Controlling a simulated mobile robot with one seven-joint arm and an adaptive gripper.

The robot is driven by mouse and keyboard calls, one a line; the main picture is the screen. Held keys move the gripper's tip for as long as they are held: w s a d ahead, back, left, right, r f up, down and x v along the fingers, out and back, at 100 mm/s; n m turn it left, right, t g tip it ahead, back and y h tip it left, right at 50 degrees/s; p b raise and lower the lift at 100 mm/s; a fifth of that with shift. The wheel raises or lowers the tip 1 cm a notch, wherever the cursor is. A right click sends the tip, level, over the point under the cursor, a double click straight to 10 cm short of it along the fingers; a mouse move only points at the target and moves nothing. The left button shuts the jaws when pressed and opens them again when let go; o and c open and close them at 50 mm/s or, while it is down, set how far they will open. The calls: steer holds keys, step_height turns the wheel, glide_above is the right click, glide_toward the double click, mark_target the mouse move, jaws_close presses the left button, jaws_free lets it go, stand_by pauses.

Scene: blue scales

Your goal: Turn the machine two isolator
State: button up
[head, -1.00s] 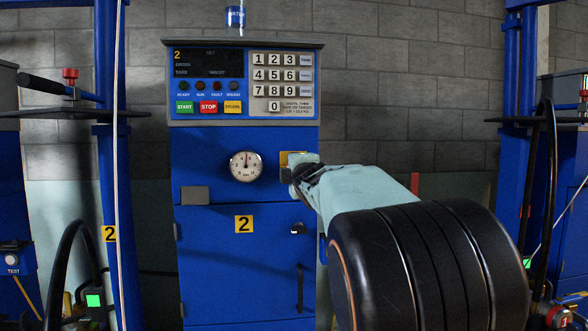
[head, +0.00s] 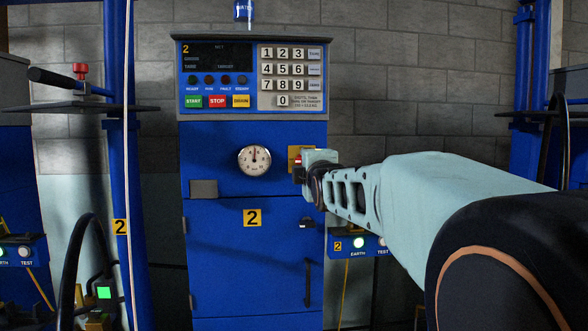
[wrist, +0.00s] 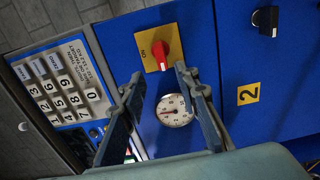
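Machine two is a blue cabinet (head: 255,265) with a yellow 2 label (head: 252,217). Its isolator is a red knob (wrist: 162,54) on a yellow plate (wrist: 150,40), right of the round dial (head: 254,160) in the head view. There, my gripper (head: 304,168) hides most of the knob and part of the yellow plate (head: 293,152). In the wrist view my gripper (wrist: 157,72) is open, its two fingers apart, with the knob in line with the gap near the fingertips. I cannot tell whether a finger touches it.
A black door latch (head: 306,223) and handle (head: 308,283) are below. Blue posts (head: 120,180) stand at both sides. A test box (head: 357,245) sits to the right.

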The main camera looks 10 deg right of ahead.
steer(key=shift+s+f, duration=0.1)
steer(key=shift+s, duration=1.95)
steer(key=shift+f, duration=0.1)
